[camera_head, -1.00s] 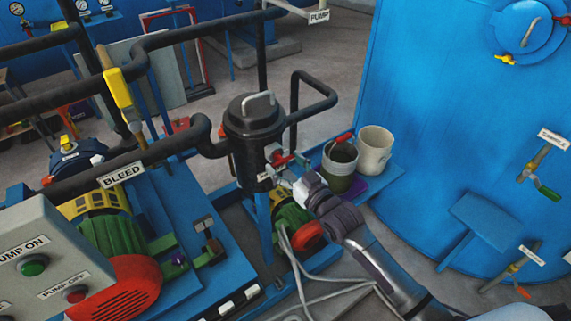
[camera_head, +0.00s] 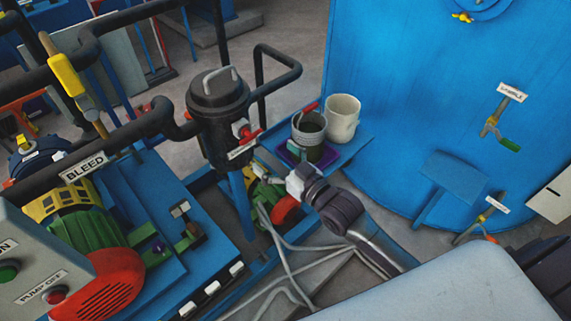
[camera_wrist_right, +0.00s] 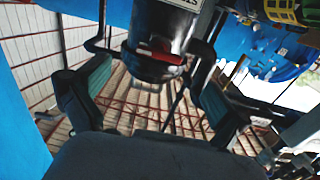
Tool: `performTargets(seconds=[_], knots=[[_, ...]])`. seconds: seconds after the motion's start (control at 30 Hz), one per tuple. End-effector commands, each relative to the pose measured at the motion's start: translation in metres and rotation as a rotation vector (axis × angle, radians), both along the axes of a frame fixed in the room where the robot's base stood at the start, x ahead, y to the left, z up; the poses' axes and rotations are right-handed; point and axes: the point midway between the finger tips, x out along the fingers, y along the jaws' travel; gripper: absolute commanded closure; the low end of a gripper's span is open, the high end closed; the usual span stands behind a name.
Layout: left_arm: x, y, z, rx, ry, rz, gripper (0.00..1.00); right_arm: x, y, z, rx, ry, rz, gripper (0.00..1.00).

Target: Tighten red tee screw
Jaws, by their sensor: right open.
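The red tee screw (camera_head: 250,136) sits on the side of the black canister (camera_head: 220,118), above a small white label. My right gripper (camera_head: 296,182) is below and to the right of it in the head view, apart from it. In the right wrist view the red tee screw (camera_wrist_right: 160,55) lies across the canister's lower part. My open right gripper (camera_wrist_right: 150,78) has one finger to each side of it, with nothing held. My left gripper is in neither view.
A dark cup (camera_head: 309,135) and a white cup (camera_head: 343,118) stand on a blue shelf close behind my right gripper. Black pipes (camera_head: 275,88) flank the canister. A green and red pump (camera_head: 262,195) and loose grey cables (camera_head: 290,255) lie below. A large blue tank (camera_head: 430,90) stands at right.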

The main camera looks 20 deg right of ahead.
Motion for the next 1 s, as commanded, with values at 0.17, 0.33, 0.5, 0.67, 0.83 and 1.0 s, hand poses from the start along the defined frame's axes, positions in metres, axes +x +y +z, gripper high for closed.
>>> performTargets(seconds=[0.17, 0.33, 0.5, 0.67, 0.83, 1.0], knots=[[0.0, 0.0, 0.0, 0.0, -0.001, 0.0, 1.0, -0.029, -0.012, -0.001, -0.002, 0.003, 0.0, 0.0], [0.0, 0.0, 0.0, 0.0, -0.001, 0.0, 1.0, -0.041, -0.017, 0.0, -0.001, 0.001, 0.0, 0.0], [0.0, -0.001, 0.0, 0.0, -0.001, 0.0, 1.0, -0.043, -0.018, 0.0, -0.001, 0.0, 0.0, 0.0], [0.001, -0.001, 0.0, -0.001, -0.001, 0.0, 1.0, -0.043, -0.018, 0.0, -0.001, 0.0, 0.0, 0.0], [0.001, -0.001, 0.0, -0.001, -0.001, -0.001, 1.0, -0.042, -0.018, 0.0, -0.001, 0.001, 0.0, 0.0], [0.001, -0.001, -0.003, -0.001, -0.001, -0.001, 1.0, -0.041, -0.022, -0.018, -0.011, 0.028, -0.014, 0.0]])
